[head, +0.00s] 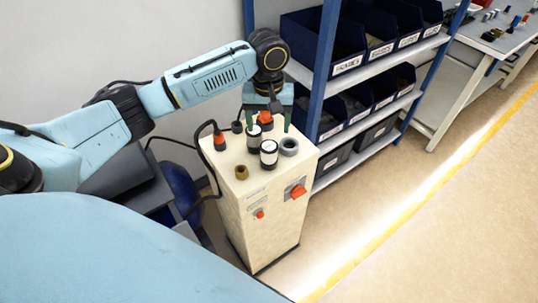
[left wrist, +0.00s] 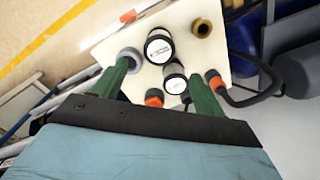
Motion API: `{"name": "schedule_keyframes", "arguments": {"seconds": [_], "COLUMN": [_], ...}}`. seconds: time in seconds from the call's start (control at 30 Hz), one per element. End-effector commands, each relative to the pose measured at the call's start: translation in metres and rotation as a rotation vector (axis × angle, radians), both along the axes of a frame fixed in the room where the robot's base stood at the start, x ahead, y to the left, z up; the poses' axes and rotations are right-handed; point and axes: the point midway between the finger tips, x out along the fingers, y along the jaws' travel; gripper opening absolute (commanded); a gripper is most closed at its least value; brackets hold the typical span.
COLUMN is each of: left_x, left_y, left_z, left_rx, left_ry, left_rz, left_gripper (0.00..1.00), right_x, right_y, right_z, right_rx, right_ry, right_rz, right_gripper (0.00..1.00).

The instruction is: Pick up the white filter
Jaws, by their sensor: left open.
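Two similar white cylindrical filters with black bands stand upright on the cream cabinet (head: 252,205). The front filter (head: 268,155) also shows in the left wrist view (left wrist: 159,48). The rear filter (head: 254,141) stands just behind it and also shows in the wrist view (left wrist: 174,80). I cannot tell which one the task names. My left gripper (head: 268,122) is open and points down over the rear of the cabinet top. Its green fingers (left wrist: 161,71) spread on either side of the rear filter in the wrist view, apart from it. My right gripper is out of view.
A grey ring (head: 289,147) stands to the right of the filters, close to one finger. A brass fitting (head: 241,172), an orange-black connector (head: 219,141) with a cable and an orange-topped part (head: 265,118) share the cabinet top. A shelf with blue bins (head: 347,112) stands to the right.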

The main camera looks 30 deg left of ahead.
Motion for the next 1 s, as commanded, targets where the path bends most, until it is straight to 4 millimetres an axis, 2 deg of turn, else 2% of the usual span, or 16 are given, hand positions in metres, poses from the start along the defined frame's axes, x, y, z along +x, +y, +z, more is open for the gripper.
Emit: {"name": "schedule_keyframes", "arguments": {"seconds": [0.1,0.3,0.57,0.8,1.0], "left_x": [-0.002,-0.001,-0.002,-0.003,-0.003], "left_y": [0.0,-0.001,-0.002,-0.004,-0.004], "left_z": [-0.027,-0.062,-0.081,-0.117,-0.125], "left_rx": [0.001,0.0,0.0,0.001,0.001], "left_ry": [0.006,0.004,0.002,0.002,0.0], "left_rz": [0.0,-0.001,-0.003,-0.002,-0.003], "left_gripper": [0.72,0.72,0.72,0.72,0.72], "right_x": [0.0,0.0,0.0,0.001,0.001], "right_y": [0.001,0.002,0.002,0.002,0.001], "right_z": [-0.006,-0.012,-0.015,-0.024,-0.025], "right_rx": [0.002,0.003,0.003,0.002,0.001], "right_ry": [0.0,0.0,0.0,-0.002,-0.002], "right_rz": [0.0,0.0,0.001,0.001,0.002], "right_gripper": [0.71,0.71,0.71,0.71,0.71]}}
